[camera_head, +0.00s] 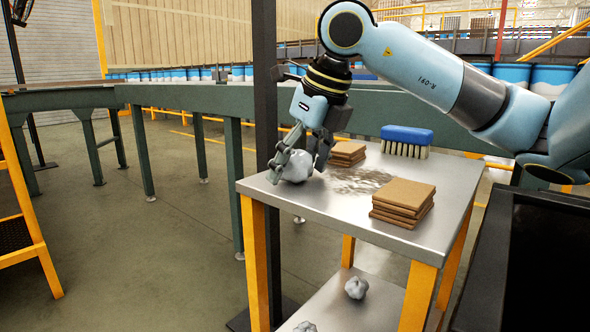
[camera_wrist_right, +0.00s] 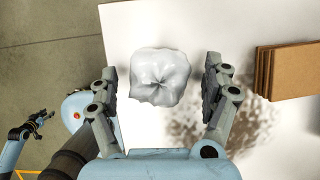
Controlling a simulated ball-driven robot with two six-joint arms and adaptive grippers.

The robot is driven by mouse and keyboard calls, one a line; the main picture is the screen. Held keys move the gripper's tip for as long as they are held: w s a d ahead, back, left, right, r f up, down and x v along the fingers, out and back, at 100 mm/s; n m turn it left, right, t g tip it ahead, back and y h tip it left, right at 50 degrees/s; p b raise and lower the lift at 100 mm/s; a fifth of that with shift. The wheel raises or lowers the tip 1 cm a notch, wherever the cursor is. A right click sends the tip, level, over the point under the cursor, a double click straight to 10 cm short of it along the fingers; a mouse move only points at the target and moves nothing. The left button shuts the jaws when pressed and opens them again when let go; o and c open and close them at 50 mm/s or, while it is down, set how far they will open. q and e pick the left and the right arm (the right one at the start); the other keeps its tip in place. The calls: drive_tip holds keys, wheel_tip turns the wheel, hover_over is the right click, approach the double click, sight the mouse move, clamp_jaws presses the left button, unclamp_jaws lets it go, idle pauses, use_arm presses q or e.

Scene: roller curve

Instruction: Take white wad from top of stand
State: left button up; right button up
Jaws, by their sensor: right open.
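The white wad (camera_head: 294,166) lies on the top of the metal stand (camera_head: 264,188), near its left corner. My right gripper (camera_head: 300,160) points down over the wad with its fingers around it. In the right wrist view, the wad (camera_wrist_right: 160,77) sits between the two open fingers of the right gripper (camera_wrist_right: 160,95), with a gap on each side. The wad is nearer the left finger than the right. In the right wrist view, a gripper (camera_wrist_right: 35,128) at the lower left appears to be my left one, and its fingers are apart.
A stack of brown boards (camera_head: 403,203) and a smaller stack (camera_head: 347,154) lie on the stand top. A blue brush (camera_head: 406,140) stands at the back edge, and a grey smear (camera_head: 357,181) marks the middle. Grey wads (camera_head: 356,287) lie on the lower shelf. A dark post (camera_head: 264,60) rises behind.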

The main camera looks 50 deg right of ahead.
drive_tip(key=shift+c, duration=0.3)
drive_tip(key=c, duration=0.8)
drive_tip(key=shift+r, duration=0.1)
drive_tip(key=shift+c, duration=0.2)
